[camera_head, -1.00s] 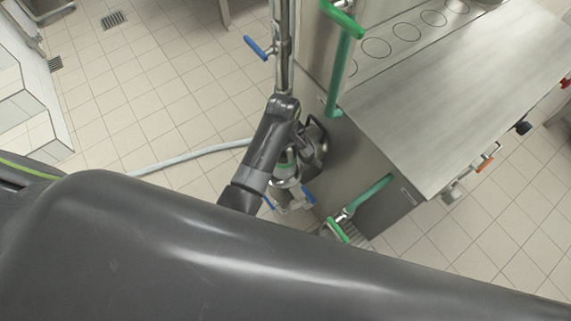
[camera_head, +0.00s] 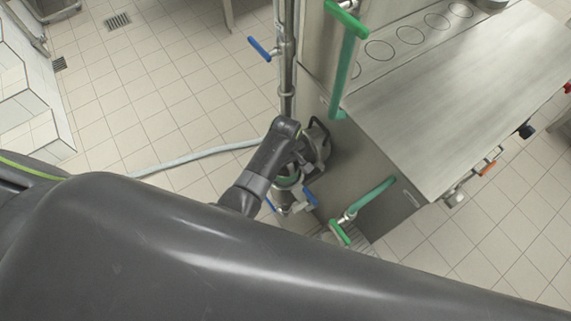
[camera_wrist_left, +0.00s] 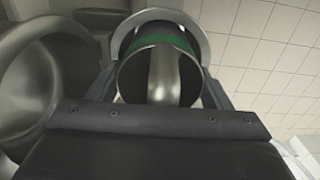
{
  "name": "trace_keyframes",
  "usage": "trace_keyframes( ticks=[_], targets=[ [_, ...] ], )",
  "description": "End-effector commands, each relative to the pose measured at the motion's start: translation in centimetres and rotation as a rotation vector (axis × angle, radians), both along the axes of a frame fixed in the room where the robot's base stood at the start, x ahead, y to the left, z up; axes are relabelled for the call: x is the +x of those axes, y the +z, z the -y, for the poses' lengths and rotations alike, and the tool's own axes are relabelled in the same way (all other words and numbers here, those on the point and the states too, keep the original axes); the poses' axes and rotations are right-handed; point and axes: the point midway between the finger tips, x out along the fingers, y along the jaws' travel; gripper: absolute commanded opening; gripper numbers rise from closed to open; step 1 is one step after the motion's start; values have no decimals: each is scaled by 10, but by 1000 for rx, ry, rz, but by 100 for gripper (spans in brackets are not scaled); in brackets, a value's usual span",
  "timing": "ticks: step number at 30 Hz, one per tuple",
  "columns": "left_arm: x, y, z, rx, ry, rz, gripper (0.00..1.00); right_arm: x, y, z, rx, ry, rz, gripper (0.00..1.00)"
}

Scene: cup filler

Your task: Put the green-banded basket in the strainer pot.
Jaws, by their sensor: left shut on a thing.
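The green-banded basket (camera_wrist_left: 187,45) is a metal cylinder with a green band and a curved metal handle strip. My left gripper (camera_wrist_left: 162,90) is shut on it, fingers on both sides. In the head view the gripper (camera_head: 294,166) is low beside the steel cabinet, with the basket's green band (camera_head: 288,181) just under it. The strainer pot (camera_head: 285,197) is a metal vessel directly below. In the wrist view a grey curved rim (camera_wrist_left: 160,14) arcs around the far side of the basket. How deep the basket sits is hidden. My right gripper is not in view.
A round open metal lid (camera_head: 319,143) stands beside the gripper, against the steel cabinet (camera_head: 352,170). A blue valve lever (camera_head: 310,196) is close to the pot. A vertical steel pipe (camera_head: 287,75) rises behind. A grey hose (camera_head: 190,160) runs left across the tiled floor.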

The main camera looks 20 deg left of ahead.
Motion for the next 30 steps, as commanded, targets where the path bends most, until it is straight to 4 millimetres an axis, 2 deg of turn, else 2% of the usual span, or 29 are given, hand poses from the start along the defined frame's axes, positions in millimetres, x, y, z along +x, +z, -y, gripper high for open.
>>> trace_keyframes(
  ticks=[11, 12, 17, 26, 30],
  targets=[
    [0, -9, 0, 0, 0, 1, 44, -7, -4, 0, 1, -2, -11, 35],
    [0, -10, 0, 0, 0, 0, 74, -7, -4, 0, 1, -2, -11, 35],
    [0, -10, 0, 0, 0, 0, 94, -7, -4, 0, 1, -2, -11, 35],
    [0, -8, 0, 0, 0, 0, 94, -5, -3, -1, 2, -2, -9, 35],
    [1, 7, 0, 0, 0, 2, 94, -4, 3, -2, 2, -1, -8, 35]
  ],
)
